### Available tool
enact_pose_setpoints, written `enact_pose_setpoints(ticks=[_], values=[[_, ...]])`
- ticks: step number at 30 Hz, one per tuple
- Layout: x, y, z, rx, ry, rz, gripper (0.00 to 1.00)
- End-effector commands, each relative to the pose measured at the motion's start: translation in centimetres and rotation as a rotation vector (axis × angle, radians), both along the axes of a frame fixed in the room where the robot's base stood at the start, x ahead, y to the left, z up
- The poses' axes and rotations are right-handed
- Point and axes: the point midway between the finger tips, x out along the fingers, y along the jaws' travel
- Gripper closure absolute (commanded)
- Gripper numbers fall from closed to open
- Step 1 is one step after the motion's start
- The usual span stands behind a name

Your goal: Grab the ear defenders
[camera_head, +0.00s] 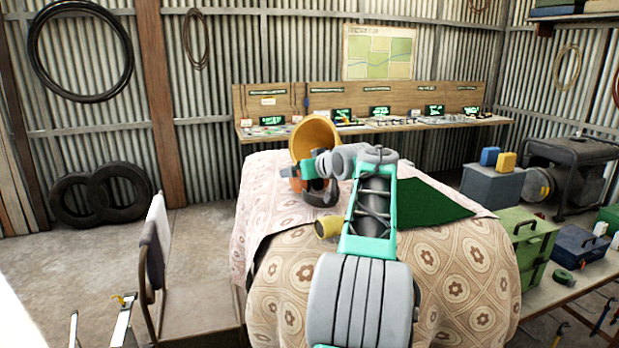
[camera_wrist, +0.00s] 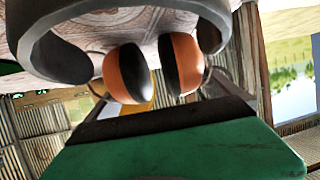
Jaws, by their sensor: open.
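The ear defenders (camera_wrist: 127,75) have orange cups with black cushions, and a dark grey curved band arches close to the camera in the wrist view. In the head view the ear defenders (camera_head: 297,184) are on the patterned table, partly hidden behind my gripper (camera_head: 309,171). My gripper is open at the ear defenders. One green finger with a dark pad fills the lower wrist view, with the cups just beyond it. The other finger is not clear there. I cannot tell whether the fingers touch the ear defenders.
A large golden bowl-like object (camera_head: 314,136) stands just behind the ear defenders. A yellow cup-shaped object (camera_head: 327,228) and a dark green mat (camera_head: 430,204) are on the cloth-covered table (camera_head: 290,285). A chair (camera_head: 153,255) stands at left; a bench (camera_head: 590,275) with green boxes is at right.

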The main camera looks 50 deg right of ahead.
Motion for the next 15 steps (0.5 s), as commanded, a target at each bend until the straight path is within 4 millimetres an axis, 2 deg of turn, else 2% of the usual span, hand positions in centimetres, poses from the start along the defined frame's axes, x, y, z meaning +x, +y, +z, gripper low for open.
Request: enact_pose_setpoints(ticks=[8,15], values=[[0.4,-0.28,-0.21,-0.001,-0.001,-0.002,0.01],[0.37,-0.29,-0.22,-0.001,-0.001,-0.003,0.2]])
